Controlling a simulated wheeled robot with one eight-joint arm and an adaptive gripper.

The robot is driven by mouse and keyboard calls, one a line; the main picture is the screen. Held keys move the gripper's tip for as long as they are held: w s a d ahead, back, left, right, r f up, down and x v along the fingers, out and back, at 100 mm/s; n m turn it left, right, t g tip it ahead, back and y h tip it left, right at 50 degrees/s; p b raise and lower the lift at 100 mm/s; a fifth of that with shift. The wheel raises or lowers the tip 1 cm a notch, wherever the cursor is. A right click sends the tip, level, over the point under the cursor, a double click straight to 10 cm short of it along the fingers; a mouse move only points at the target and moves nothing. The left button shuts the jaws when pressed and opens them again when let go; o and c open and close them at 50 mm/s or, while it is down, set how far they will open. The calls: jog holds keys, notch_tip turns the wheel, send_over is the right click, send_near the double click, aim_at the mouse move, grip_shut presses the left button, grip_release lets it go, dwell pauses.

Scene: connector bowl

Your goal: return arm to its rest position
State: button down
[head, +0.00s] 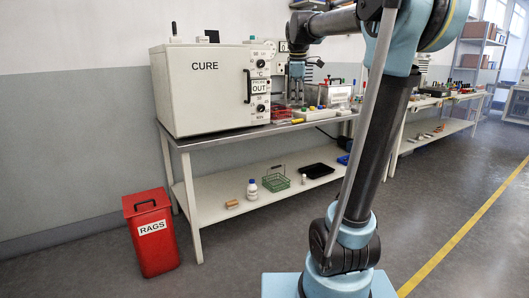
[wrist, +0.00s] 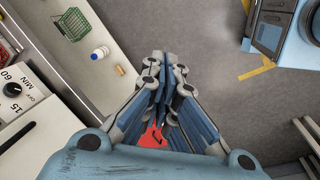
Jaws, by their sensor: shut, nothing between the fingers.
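My arm rises from its blue base in the head view and reaches back over the bench beside the oven. My gripper (head: 296,100) hangs fingers-down above the bench top, just right of the white CURE oven (head: 205,90). In the wrist view my gripper (wrist: 166,62) has its fingers together, with nothing between the tips.
Small items and a red tray (head: 281,113) crowd the bench near the gripper. The lower shelf holds a white bottle (head: 252,188), a green basket (head: 276,180) and a black tray (head: 316,170). The red bin (head: 151,232) stands at the left. Floor right of my base is clear.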

jog(key=s+d+f+m, duration=0.3)
jog(key=s+f+m, duration=0.4)
jog(key=s+f, duration=0.8)
jog(key=s+d+f+m, duration=0.3)
jog(key=s+f+m, duration=0.5)
jog(key=s+f, duration=0.8)
jog(key=shift+s+d+f+y, duration=0.15)
jog(key=shift+s+f+y, duration=0.15)
jog(key=shift+f, duration=0.3)
